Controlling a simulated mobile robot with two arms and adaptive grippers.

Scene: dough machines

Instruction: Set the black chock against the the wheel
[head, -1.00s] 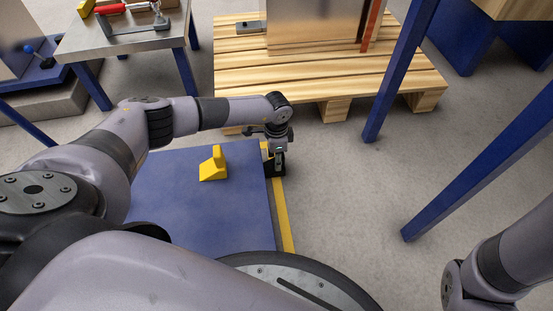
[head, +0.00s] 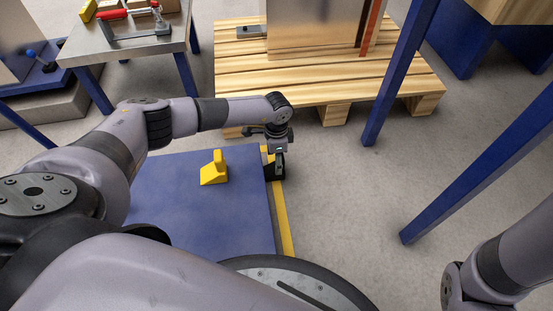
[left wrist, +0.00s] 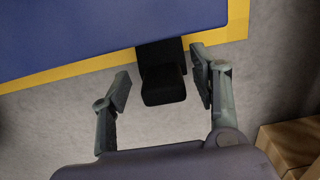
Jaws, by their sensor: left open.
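The black chock (left wrist: 162,72) stands on the edge of the blue mat with the yellow border, seen in the left wrist view. It also shows in the head view (head: 275,172), partly covered by my gripper. My left gripper (left wrist: 161,82) is open, with one finger on each side of the chock. A gap shows between each finger and the chock. In the head view my left gripper (head: 279,160) points down at the mat's right edge. I cannot make out a wheel in either view. My right gripper is out of view; only part of that arm shows at lower right.
A yellow chock (head: 214,170) sits on the blue mat (head: 200,220). A wooden pallet (head: 300,92) bearing a metal box lies just beyond. Blue posts (head: 400,75) stand at right. A metal table (head: 130,45) is at upper left. Grey floor right of the mat is clear.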

